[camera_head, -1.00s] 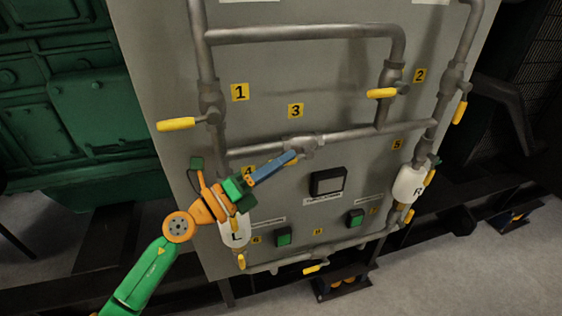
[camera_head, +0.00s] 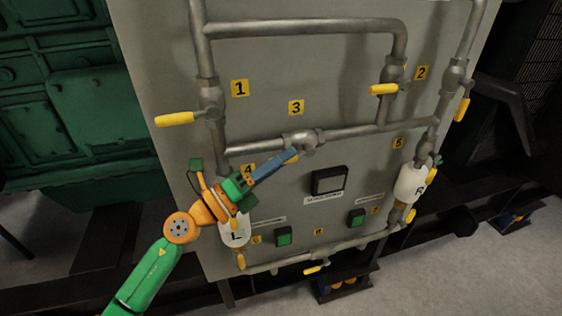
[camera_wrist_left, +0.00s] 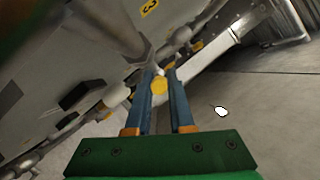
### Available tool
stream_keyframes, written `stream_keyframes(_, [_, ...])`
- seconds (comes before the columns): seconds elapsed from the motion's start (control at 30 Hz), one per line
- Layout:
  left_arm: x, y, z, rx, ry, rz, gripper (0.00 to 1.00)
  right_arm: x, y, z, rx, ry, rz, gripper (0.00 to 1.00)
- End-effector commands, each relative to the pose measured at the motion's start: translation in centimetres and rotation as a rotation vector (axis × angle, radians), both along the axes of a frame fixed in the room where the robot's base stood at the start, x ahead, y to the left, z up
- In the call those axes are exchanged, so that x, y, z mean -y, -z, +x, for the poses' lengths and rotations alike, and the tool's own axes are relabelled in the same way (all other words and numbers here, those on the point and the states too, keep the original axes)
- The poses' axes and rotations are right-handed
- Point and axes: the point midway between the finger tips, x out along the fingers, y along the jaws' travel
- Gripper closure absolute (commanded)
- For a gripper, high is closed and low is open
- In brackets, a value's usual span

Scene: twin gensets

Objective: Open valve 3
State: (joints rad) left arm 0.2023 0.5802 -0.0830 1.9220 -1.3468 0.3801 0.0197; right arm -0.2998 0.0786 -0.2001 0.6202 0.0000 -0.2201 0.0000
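Valve 3 (camera_head: 303,140) sits on the middle horizontal pipe below the yellow "3" label (camera_head: 296,107) in the head view. Its yellow handle is mostly hidden behind my left gripper (camera_head: 291,154); a small yellow bit shows at the fingertips. In the left wrist view, the round yellow handle end (camera_wrist_left: 158,86) lies between the two blue fingers of my left gripper (camera_wrist_left: 160,73), near their tips. It fills the narrow gap, and the fingers appear shut on it. The handle points toward the wrist camera. My right gripper is not in view.
Other yellow-handled valves are close: valve 1 (camera_head: 174,119) at left and valve 2 (camera_head: 384,89) at upper right. A white "L" canister (camera_head: 235,232) is just below my left wrist. A black display box (camera_head: 328,180) is right of the gripper. Pipes run close to the panel.

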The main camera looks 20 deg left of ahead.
Motion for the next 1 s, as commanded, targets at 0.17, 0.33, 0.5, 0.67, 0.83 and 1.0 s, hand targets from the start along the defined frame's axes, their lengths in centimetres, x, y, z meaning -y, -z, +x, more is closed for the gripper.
stream_keyframes(0.17, [0.0, 0.0, 0.0, 0.0, 0.0, 0.0, 0.68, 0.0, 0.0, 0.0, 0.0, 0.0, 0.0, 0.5])
stream_keyframes(0.33, [-0.1, 0.2, -0.2, -0.001, 0.0, 0.001, 0.68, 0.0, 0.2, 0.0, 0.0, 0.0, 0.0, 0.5])
stream_keyframes(0.5, [-2.0, 1.7, -2.7, -0.003, -0.001, 0.003, 0.68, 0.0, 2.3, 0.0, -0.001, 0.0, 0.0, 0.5])
stream_keyframes(0.67, [-3.7, 2.2, -4.9, -0.003, -0.001, 0.002, 0.68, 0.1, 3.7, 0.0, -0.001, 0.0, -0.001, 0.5])
stream_keyframes(0.83, [-4.1, 1.9, -5.5, -0.001, 0.002, 0.001, 0.68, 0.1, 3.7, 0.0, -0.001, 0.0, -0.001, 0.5])
stream_keyframes(1.0, [-4.1, 1.8, -5.5, 0.0, 0.001, 0.0, 0.68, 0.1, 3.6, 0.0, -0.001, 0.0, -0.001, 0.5])
